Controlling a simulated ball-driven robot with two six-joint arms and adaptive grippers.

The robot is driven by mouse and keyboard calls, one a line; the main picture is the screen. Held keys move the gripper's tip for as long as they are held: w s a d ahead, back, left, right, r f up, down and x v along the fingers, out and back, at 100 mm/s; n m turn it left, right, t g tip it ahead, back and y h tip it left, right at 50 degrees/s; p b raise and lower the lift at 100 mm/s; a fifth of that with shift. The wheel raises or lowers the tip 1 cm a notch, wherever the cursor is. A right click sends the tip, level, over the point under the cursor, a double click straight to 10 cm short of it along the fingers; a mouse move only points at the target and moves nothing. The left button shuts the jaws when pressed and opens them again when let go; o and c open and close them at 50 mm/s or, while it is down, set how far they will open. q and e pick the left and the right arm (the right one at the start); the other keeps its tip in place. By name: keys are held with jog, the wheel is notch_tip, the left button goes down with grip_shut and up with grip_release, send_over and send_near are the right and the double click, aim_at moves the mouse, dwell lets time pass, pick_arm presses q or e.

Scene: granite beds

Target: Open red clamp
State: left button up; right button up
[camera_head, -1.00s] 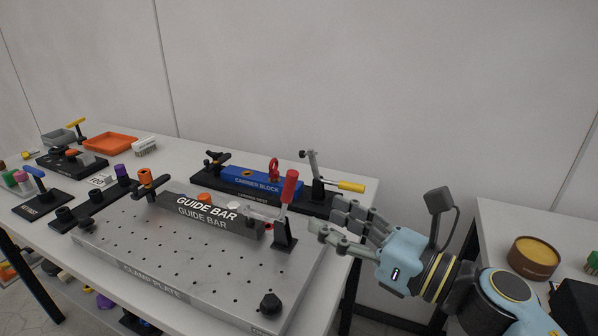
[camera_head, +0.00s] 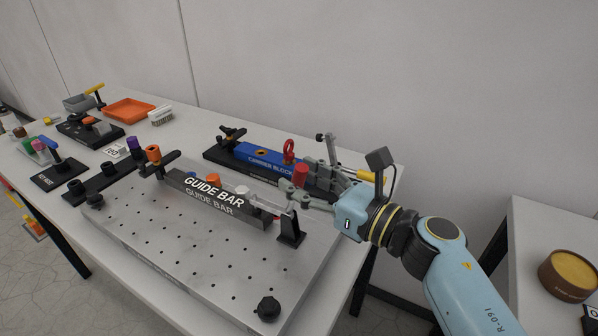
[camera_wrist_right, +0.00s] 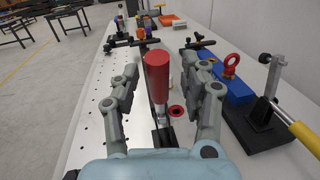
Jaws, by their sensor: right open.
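The red clamp handle (camera_head: 300,175) stands upright at the right end of the guide bar (camera_head: 213,196), above its black base (camera_head: 290,230). My right gripper (camera_head: 305,185) is open around the handle. In the right wrist view the red handle (camera_wrist_right: 158,75) stands between the two fingers of the right gripper (camera_wrist_right: 160,92), with a gap on each side. The clamp's lower lever is partly hidden by the fingers in the head view. My left gripper is not in view.
The clamp plate (camera_head: 190,262) carries the guide bar and a black knob (camera_head: 268,308). Behind stands a blue carrier block (camera_head: 262,157) with a red ring (camera_head: 289,150) and a yellow-handled clamp (camera_wrist_right: 297,130). An orange tray (camera_head: 129,110) lies at the far left.

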jog(key=shift+w+a, duration=0.35)
jog(key=shift+a, duration=0.15)
grip_shut()
